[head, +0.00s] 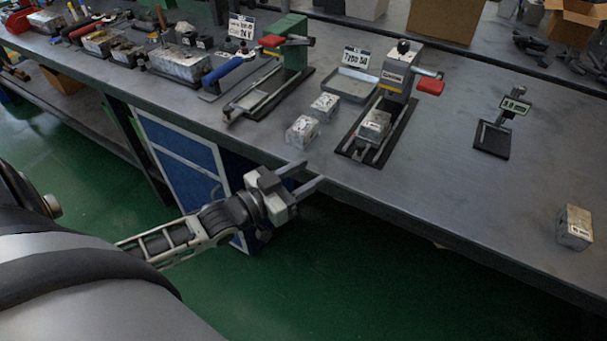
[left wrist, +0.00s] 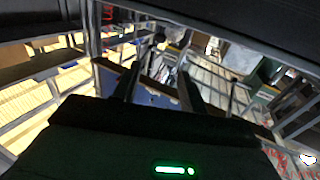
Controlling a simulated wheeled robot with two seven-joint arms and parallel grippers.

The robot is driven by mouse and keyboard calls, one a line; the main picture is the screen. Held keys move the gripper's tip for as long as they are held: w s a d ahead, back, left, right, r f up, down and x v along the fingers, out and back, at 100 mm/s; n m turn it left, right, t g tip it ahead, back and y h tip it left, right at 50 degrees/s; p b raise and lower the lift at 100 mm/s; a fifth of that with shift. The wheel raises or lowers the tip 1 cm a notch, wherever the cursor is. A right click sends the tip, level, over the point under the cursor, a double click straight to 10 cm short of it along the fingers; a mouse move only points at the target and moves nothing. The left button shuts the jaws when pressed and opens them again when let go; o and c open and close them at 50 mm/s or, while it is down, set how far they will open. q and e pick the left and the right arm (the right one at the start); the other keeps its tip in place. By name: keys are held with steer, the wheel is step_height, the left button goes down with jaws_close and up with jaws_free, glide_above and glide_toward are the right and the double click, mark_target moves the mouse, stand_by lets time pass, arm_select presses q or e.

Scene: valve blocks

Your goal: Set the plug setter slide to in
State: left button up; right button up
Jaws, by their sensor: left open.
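Two bench devices with slides stand on the grey bench; I cannot read which is the plug setter. The grey device (head: 397,72) has a black knob and a red handle, and a metal block (head: 375,124) sits on its slide, drawn toward the front of its dark base. The green device (head: 292,50) has a red handle and an empty-looking slide frame (head: 256,97). My left gripper (head: 312,175) is open and empty at the bench's front edge, in front of and left of the grey device. Its fingers also show in the left wrist view (left wrist: 160,88). My right gripper is out of view.
Two loose metal blocks (head: 302,132) (head: 325,106) lie left of the grey device. A tray (head: 348,88) stands behind them. A small stand with a label (head: 492,138) and another block (head: 574,228) are to the right. Bench between these two is clear.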

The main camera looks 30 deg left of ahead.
arm_select(q)
steer(key=shift+d, duration=0.1)
steer(key=c, duration=0.5)
steer(key=d+m, duration=0.1)
steer(key=m, duration=0.1)
steer(key=s+d+m, duration=0.1)
steer(key=m, duration=0.1)
steer(key=shift+d+r, duration=0.1)
steer(key=shift+d, duration=0.1)
jaws_close()
steer(key=m+y+p, duration=0.2)
steer(key=m+y, duration=0.2)
steer(key=m, duration=0.7)
glide_toward(358, 148)
steer(key=shift+g, duration=0.3)
steer(key=w, duration=0.4)
steer(key=w+d, duration=0.1)
steer(key=w, duration=0.1)
steer(key=shift+w+f, duration=0.2)
steer(key=shift+w, duration=0.25)
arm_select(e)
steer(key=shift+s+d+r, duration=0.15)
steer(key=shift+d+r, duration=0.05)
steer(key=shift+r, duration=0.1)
